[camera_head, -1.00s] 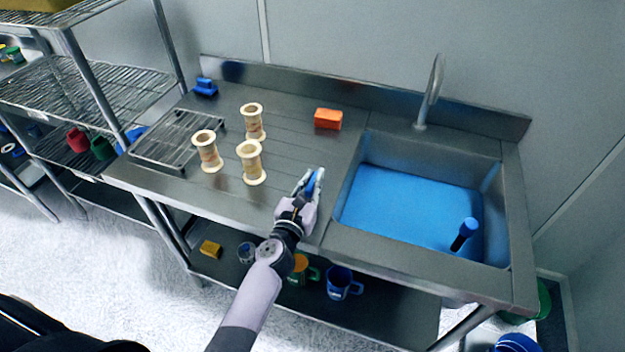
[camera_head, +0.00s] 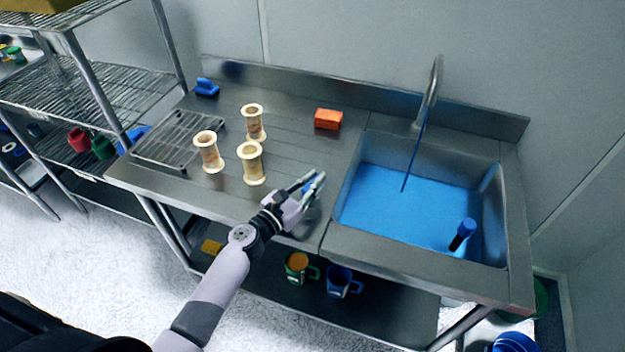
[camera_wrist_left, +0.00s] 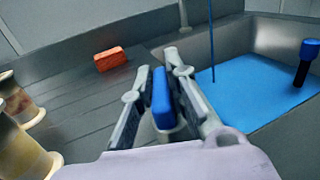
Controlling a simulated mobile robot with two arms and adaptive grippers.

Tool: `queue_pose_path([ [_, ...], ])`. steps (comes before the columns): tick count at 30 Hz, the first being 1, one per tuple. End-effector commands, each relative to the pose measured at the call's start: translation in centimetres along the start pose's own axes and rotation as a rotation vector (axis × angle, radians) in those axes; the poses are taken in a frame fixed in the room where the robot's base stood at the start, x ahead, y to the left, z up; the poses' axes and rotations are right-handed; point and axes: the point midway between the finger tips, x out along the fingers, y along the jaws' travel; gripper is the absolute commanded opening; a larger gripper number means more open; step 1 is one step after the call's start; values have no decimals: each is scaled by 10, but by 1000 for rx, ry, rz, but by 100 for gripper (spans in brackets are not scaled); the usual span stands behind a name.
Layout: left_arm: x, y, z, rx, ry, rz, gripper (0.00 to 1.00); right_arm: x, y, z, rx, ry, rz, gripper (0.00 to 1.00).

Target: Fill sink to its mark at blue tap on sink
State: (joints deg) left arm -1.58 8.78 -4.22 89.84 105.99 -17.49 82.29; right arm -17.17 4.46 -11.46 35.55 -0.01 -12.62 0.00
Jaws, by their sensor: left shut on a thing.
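The steel sink (camera_head: 345,240) at the right of the counter holds blue liquid (camera_head: 395,205). A thin blue stream (camera_head: 415,155) falls into it from the curved spout (camera_head: 435,80). A dark post with a blue cap (camera_head: 466,226) stands at the basin's right. My left gripper (camera_head: 313,181) is over the counter just left of the basin. In the left wrist view its fingers close on the blue tap (camera_wrist_left: 162,100). The stream also shows there (camera_wrist_left: 211,40). I cannot make out a fill mark. My right gripper is not in view.
Several cream spools (camera_head: 252,162) stand left of my gripper, beside a wire rack (camera_head: 170,150). An orange block (camera_head: 328,119) and a blue item (camera_head: 206,87) lie farther back. Mugs (camera_head: 342,282) stand on the shelf below. Wire shelving (camera_head: 90,90) stands at the left.

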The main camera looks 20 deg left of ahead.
Motion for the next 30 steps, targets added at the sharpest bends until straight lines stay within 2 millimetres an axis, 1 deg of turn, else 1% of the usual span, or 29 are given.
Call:
queue_pose_path([
  [6,0,2,-2,4,0,-127,0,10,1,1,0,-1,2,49],
  [12,0,1,-2,2,0,-198,0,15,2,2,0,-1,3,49],
  [28,0,0,0,1,0,-225,0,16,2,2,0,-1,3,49],
  [29,0,0,0,1,0,-225,15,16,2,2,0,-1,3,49],
  [30,0,0,0,1,0,-225,18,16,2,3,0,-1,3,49],
])
